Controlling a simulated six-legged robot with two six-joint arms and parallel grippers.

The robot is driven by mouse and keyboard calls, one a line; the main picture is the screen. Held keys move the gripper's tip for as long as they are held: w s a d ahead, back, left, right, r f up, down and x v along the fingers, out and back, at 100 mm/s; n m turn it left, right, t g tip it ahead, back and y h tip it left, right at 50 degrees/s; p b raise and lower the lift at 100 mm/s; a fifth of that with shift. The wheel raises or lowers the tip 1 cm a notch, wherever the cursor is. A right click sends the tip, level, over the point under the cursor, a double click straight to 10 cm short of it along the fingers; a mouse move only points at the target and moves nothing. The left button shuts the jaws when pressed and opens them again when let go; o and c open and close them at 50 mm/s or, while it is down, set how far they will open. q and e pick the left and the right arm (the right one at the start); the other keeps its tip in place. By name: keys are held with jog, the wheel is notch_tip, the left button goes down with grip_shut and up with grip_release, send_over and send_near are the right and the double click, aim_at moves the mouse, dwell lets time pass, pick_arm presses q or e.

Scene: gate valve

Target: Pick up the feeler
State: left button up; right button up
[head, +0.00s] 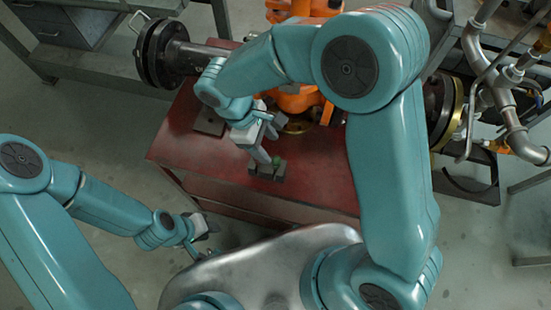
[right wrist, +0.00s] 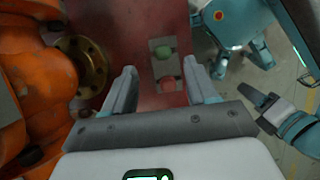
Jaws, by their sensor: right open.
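A small grey block (head: 262,171) sits on the red table top in front of the orange valve. I cannot tell which piece is the feeler. The green piece also shows in the head view (head: 278,160).
The red table (head: 325,178) has bare space right of the block. A flat dark plate (head: 209,121) lies at its left. The orange valve body (head: 297,100) and a flanged pipe (head: 172,55) stand behind. Metal pipework (head: 497,105) is at the right.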

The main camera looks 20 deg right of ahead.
aim_at(275, 158)
jog(key=x, duration=0.7)
jog(key=shift+s+f, duration=0.25)
jog(key=shift+f, duration=0.1)
jog(key=c, duration=1)
